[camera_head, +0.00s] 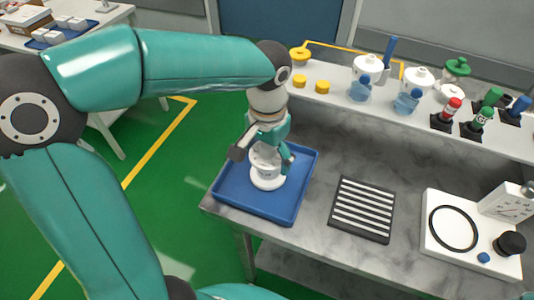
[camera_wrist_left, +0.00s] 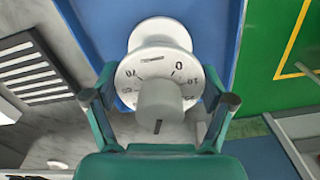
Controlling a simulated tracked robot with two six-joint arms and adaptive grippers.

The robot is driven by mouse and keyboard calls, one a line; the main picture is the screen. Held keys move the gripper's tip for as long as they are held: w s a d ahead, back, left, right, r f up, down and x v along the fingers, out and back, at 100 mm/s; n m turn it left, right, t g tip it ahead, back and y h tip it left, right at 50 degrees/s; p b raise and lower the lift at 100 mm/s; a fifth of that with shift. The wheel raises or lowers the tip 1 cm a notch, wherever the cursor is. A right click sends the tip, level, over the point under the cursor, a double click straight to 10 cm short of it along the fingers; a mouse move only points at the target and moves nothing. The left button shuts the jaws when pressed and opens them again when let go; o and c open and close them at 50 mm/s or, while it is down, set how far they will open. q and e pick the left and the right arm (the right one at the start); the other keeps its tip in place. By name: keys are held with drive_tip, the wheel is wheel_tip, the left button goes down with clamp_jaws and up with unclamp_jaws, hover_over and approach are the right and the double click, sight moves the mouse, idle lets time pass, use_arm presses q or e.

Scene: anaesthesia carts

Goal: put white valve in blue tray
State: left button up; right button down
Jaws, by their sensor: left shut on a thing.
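The white valve (camera_head: 267,180) is between the fingers of my left gripper (camera_head: 262,157), over the blue tray (camera_head: 287,207) in the head view. The gripper points down and is shut on it. The valve looks upright, with its wide base low over the tray floor; I cannot tell whether it touches. In the left wrist view the valve (camera_wrist_left: 160,75) shows its numbered dial and knob between the two fingers (camera_wrist_left: 159,103), with the blue tray (camera_wrist_left: 219,25) behind it. My right gripper is not in view.
The tray sits at the left end of the grey marble bench (camera_head: 325,160). A black striped rack (camera_head: 362,209) lies to its right, then a white gauge unit (camera_head: 475,232). A raised shelf behind holds yellow caps (camera_head: 322,87), white-lidded bottles (camera_head: 416,80) and coloured connectors (camera_head: 447,114).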

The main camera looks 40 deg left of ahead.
use_arm(q)
drive_tip(key=o, duration=1.2)
drive_tip(key=shift+f, duration=0.1)
wheel_tip(320, 180, up, 12)
drive_tip(key=shift+r+p, duration=0.15)
drive_tip(key=shift+p, duration=0.8)
